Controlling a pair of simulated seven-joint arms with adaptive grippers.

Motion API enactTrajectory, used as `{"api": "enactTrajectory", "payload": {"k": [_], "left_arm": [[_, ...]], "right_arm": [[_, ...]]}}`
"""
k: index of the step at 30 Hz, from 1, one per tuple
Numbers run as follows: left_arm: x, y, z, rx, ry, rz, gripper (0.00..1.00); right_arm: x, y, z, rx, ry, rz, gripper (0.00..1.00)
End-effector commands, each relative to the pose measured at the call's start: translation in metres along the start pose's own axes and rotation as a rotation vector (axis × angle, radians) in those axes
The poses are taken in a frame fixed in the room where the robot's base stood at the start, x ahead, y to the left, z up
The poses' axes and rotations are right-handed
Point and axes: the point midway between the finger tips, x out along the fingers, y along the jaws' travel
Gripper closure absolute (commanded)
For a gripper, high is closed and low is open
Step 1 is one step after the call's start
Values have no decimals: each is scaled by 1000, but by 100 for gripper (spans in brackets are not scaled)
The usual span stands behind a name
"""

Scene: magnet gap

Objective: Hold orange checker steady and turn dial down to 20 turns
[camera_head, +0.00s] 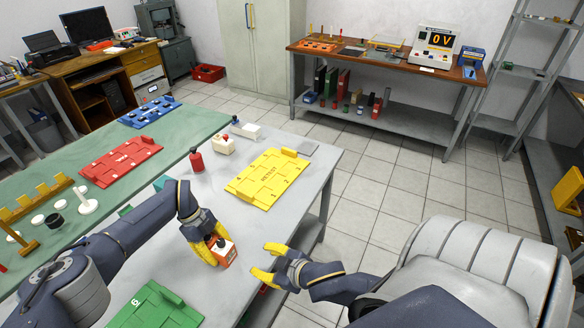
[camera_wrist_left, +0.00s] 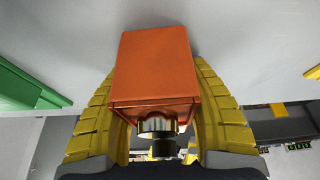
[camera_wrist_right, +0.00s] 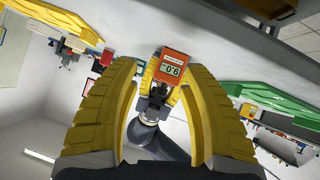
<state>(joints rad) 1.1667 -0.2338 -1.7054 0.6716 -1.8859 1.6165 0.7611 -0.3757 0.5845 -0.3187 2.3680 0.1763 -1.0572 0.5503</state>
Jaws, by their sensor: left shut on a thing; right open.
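The orange checker (camera_head: 224,255) is a small box above the grey table near its right edge. My left gripper (camera_head: 208,250) is shut around its sides. In the left wrist view the checker (camera_wrist_left: 155,65) sits between both yellow fingers, with a brass and black dial (camera_wrist_left: 157,127) at its lower end. My right gripper (camera_head: 265,262) is open and empty, to the right of the checker and apart from it. The right wrist view shows the checker (camera_wrist_right: 173,67) beyond the open fingers, its display seeming to read 06. That view is inverted, so the reading is uncertain.
A green mat (camera_head: 60,165) carries red and blue panels. Free space lies between the two grippers.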

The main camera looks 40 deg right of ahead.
Motion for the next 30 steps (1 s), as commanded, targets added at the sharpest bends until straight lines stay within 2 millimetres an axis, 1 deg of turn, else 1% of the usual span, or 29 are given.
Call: {"api": "enactTrajectory", "payload": {"k": [1, 7, 14, 30], "left_arm": [[0, 0, 0, 0, -1, 0, 88], [0, 0, 0, 1, -1, 0, 88], [0, 0, 0, 1, -1, 0, 88], [0, 0, 0, 1, -1, -1, 88]], "right_arm": [[2, 1, 9, -28, -25, 7, 55], [9, 4, 41, -151, -122, 30, 55], [20, 7, 78, -251, -218, 44, 55], [65, 0, 156, -215, -321, 31, 55]]}}
